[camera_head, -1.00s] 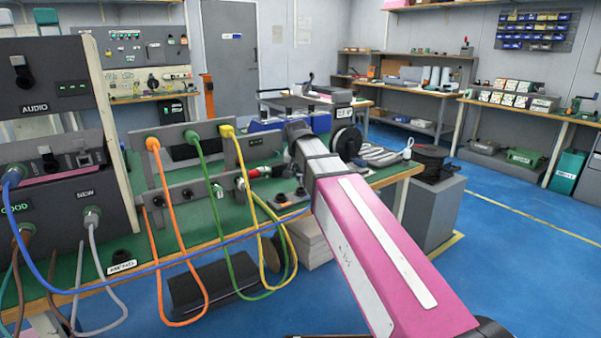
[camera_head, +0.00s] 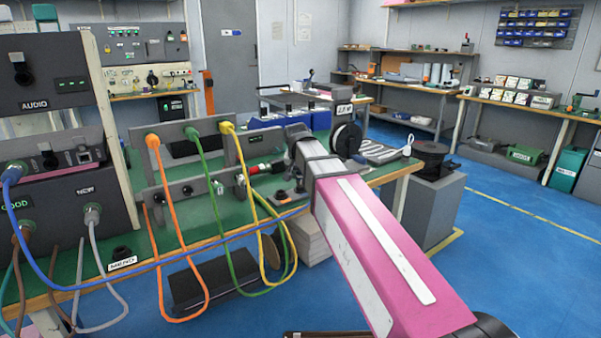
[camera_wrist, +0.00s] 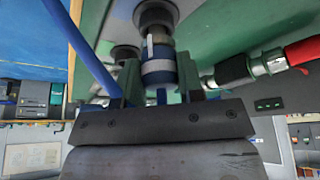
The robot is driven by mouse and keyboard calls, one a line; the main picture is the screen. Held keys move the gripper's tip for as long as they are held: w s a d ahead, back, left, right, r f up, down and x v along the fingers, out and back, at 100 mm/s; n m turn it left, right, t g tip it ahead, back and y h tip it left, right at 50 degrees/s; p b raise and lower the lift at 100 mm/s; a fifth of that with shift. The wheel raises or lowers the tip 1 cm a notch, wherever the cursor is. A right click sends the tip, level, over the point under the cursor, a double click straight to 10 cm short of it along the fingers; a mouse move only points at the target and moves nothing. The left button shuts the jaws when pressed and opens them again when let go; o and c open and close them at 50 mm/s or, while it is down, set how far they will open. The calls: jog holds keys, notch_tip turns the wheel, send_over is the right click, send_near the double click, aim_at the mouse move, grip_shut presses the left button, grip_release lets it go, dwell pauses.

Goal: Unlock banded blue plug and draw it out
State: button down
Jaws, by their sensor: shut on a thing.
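The banded blue plug (camera_wrist: 157,72) shows in the wrist view, with a pale band around its blue body. Its far end meets a dark round socket (camera_wrist: 155,14); whether it is locked cannot be seen. My gripper (camera_wrist: 159,88) has its green fingers on either side of the plug and is shut on it. A blue cable (camera_wrist: 92,55) passes left of the fingers. In the head view the blue cable (camera_head: 180,257) runs from the left panel to behind my arm. My arm hides the gripper's tips and the held plug there.
A red connector (camera_wrist: 303,50) with a black and metal end lies close right of my fingers. Orange (camera_head: 168,200), green (camera_head: 215,205) and yellow (camera_head: 243,180) cables hang from the grey rack on the green bench. Open blue floor lies right.

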jog(key=shift+f, duration=0.45)
jog(key=c, duration=0.7)
grip_release()
jog(key=shift+o, duration=0.2)
jog(key=shift+r, duration=0.1)
jog(key=v, duration=1)
jog(key=shift+r, duration=0.35)
jog(key=shift+s, duration=0.15)
